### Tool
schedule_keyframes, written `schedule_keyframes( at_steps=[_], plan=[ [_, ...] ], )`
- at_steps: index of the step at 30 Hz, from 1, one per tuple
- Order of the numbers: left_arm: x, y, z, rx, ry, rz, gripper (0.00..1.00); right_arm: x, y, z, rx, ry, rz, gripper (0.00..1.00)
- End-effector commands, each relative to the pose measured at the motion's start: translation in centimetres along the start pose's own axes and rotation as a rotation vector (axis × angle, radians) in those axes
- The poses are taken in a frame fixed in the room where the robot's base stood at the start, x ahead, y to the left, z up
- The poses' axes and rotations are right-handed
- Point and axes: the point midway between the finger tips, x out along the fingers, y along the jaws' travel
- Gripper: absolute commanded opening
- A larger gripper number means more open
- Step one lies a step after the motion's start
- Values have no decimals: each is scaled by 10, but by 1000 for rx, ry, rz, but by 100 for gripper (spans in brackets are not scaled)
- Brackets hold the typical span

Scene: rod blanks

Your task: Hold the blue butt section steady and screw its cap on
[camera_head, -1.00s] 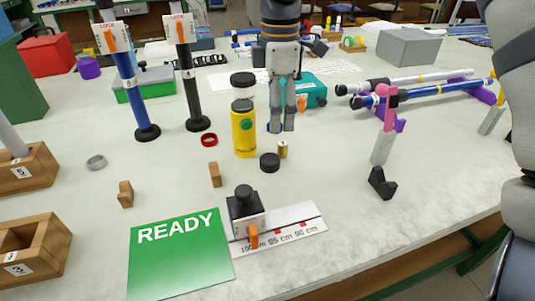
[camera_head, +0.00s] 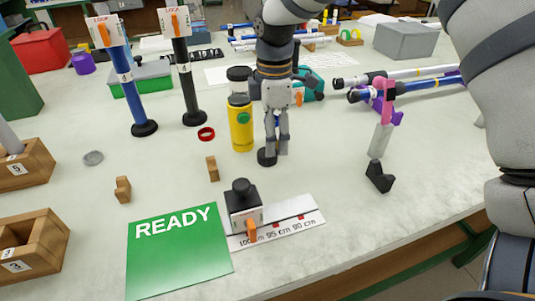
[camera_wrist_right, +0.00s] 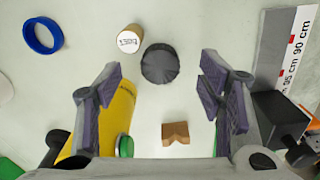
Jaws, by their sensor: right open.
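The blue butt section (camera_head: 128,85) stands upright at the left on a round black foot, with an orange-and-white lock tag at its top. A round black cap (camera_head: 266,158) lies on the table near the middle; it also shows in the right wrist view (camera_wrist_right: 160,64). My right gripper (camera_head: 276,150) points down just over the cap, its fingers partly covering it. In the right wrist view, the open fingers (camera_wrist_right: 165,95) are spread, with the cap between and a little beyond their tips, not gripped. My left gripper is not in view.
A yellow bottle (camera_head: 241,124) stands close to the left of my right gripper. A brass-coloured piece (camera_wrist_right: 130,40) and a blue ring (camera_wrist_right: 42,35) lie near the cap. A black upright rod (camera_head: 186,85), small wooden block (camera_head: 212,168) and ruler stop (camera_head: 243,203) are nearby.

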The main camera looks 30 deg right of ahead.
Motion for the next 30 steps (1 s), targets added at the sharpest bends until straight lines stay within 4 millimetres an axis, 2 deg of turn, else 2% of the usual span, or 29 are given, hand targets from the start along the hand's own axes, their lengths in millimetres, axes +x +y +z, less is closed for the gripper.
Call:
schedule_keyframes(
  at_steps=[3,7,19,20,24,30],
  plan=[
    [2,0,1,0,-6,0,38,23,-1,-6,-2,-4,-7,62],
    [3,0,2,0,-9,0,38,41,-1,-7,-1,-2,-5,62],
    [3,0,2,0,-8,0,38,45,0,-7,-1,0,-1,62],
    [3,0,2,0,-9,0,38,45,0,-7,-1,0,-1,57],
    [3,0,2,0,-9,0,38,45,0,-7,-1,0,-1,28],
    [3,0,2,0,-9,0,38,45,0,-7,-1,0,-1,27]
  ],
)
